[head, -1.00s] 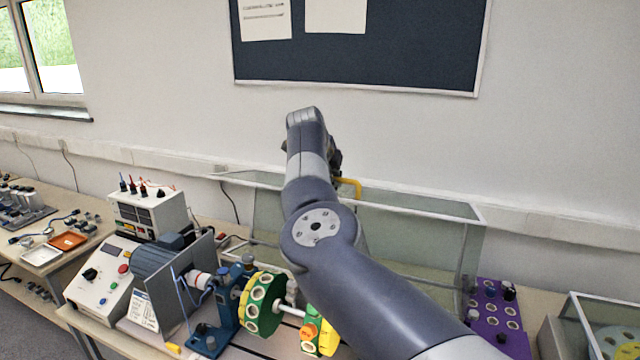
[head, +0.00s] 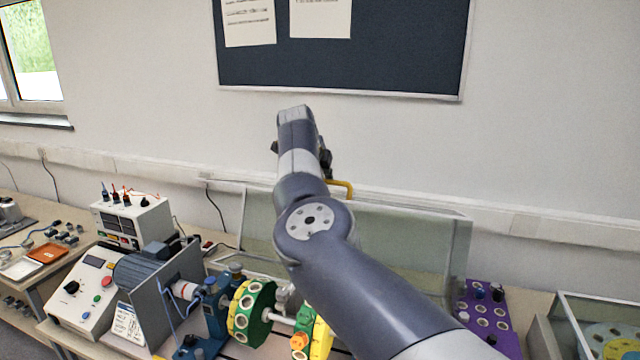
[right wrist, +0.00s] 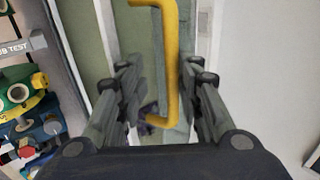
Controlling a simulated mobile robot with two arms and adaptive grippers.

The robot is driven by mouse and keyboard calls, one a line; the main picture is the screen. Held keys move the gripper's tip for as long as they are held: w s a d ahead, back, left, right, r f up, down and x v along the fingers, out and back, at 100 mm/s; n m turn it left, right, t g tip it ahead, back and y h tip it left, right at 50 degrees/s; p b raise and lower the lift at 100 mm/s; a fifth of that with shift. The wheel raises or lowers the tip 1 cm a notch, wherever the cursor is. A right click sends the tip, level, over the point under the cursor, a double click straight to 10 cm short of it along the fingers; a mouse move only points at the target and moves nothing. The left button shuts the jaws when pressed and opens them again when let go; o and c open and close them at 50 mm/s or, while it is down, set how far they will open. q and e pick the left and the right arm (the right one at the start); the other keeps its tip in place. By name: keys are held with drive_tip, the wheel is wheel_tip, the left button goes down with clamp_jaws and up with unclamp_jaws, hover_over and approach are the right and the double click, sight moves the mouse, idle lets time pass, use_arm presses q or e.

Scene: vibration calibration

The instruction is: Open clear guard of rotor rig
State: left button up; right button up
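The clear guard (head: 405,245) of the rotor rig stands raised behind the rotor, its panel close to the wall. Its yellow handle (head: 344,185) is at the top edge, partly hidden by my right arm. In the right wrist view the yellow handle (right wrist: 172,75) runs between the fingers of my right gripper (right wrist: 160,80). The fingers are apart, with gaps beside the handle. In the head view my right gripper (head: 325,160) is mostly hidden behind its wrist. The rotor with green and yellow discs (head: 250,312) is uncovered in front. My left gripper is not in view.
A motor (head: 150,270) and a control box (head: 85,290) stand left of the rotor. A white power supply (head: 130,220) is behind them. A purple tray (head: 490,318) and another clear-covered rig (head: 600,320) are at right. The wall is close behind.

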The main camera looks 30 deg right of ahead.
drive_tip(key=shift+f, duration=0.3)
drive_tip(key=v, duration=1.2)
drive_tip(key=shift+r, duration=0.25)
drive_tip(key=shift+f, duration=0.1)
